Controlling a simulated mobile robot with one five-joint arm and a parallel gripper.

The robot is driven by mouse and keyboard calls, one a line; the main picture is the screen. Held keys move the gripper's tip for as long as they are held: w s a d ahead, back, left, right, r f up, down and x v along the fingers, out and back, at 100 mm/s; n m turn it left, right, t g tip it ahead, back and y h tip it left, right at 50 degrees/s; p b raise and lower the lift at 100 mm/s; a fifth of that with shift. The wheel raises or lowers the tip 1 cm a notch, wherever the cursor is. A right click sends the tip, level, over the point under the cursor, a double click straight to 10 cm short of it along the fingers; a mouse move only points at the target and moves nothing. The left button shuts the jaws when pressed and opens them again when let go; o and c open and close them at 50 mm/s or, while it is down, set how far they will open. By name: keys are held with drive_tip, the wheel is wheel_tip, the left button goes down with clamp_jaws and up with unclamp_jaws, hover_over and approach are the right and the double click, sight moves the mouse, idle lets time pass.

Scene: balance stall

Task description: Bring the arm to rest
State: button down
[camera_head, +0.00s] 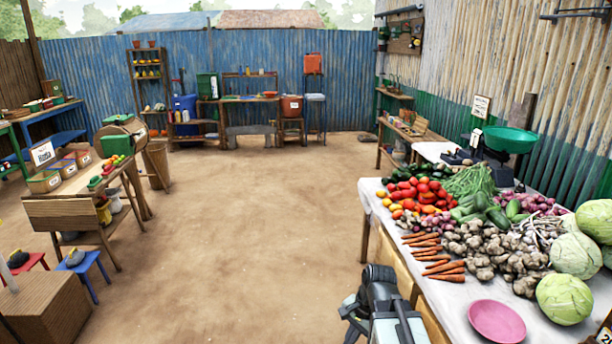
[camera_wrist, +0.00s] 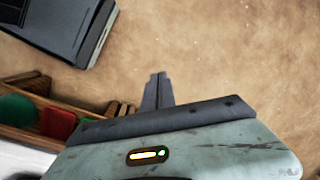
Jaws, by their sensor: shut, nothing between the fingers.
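My gripper (camera_wrist: 157,92) shows in the wrist view, with its two dark fingers together and nothing between them. Bare brown ground lies beyond the fingertips. In the head view my arm (camera_head: 382,312) is at the bottom, close beside the left edge of the vegetable table (camera_head: 455,309). The fingers cannot be made out there.
The table holds tomatoes (camera_head: 417,193), carrots (camera_head: 437,267), cabbages (camera_head: 565,298) and a pink plate (camera_head: 497,321). A scale with a green pan (camera_head: 510,139) stands at its back. A wooden tray (camera_wrist: 55,135) shows in the wrist view. The middle ground (camera_head: 255,230) is clear.

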drive_tip(key=shift+s+d+f+n+h, duration=0.1)
drive_tip(key=shift+s+d+n+h, duration=0.45)
drive_tip(key=shift+n, duration=0.95)
drive_tip(key=shift+s+d+f+n+h, duration=0.1)
drive_tip(key=shift+s+d+n+h, duration=0.15)
drive_tip(key=shift+d+n, duration=0.95)
drive_tip(key=shift+s+d+n+h, duration=0.35)
drive_tip(key=shift+d+n+h, duration=0.05)
drive_tip(key=shift+n, duration=1.4)
